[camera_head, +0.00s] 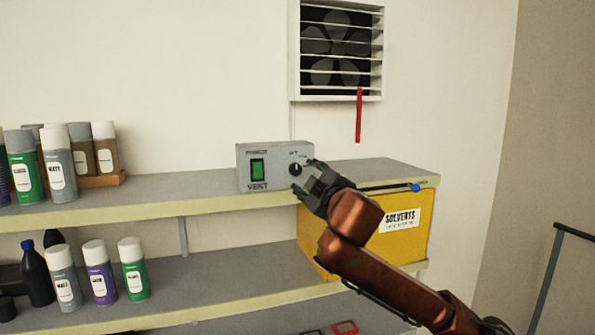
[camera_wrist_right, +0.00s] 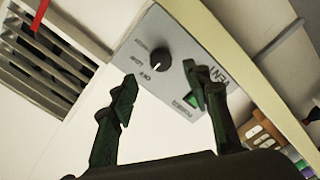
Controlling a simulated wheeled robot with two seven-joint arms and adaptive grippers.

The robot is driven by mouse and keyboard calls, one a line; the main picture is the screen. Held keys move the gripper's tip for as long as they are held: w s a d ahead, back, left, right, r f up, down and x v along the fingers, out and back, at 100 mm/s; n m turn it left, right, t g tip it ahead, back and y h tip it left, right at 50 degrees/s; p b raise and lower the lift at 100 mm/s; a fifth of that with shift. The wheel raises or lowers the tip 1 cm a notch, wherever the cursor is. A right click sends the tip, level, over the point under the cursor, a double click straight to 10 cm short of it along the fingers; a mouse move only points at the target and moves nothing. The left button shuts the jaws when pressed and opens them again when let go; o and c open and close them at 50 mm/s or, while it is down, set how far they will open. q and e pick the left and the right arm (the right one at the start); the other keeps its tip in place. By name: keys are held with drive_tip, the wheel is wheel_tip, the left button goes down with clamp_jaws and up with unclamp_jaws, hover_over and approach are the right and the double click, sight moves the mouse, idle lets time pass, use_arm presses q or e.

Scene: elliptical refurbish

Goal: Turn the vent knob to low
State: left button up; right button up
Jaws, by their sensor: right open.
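The grey vent control box (camera_head: 276,166) stands on the upper shelf, with a green power switch (camera_head: 257,170) on its left and a black knob (camera_head: 296,169) on its right. In the right wrist view the knob (camera_wrist_right: 160,59) shows whole, with its pale pointer line towards the "OFF" marking. My right gripper (camera_head: 303,178) is at the box's right front, close to the knob. In the right wrist view its two fingers (camera_wrist_right: 158,92) are spread apart with nothing between them, and the knob lies beyond the fingertips. My left gripper is not in view.
A wall vent fan (camera_head: 337,50) with a red strip (camera_head: 359,115) hangs above. A yellow solvents cabinet (camera_head: 408,240) is below the shelf, behind my right arm. Spray cans (camera_head: 60,176) stand on the upper shelf (camera_head: 200,196) at left; the shelf between them and the box is clear.

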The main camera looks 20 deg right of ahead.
sight(297, 170)
drive_tip(key=w+p, duration=0.3)
drive_tip(key=w, duration=0.3)
drive_tip(key=shift+w+a, duration=0.2)
drive_tip(key=shift+w, duration=0.45)
drive_tip(key=shift+f, duration=0.1)
drive_tip(key=c, duration=1.1)
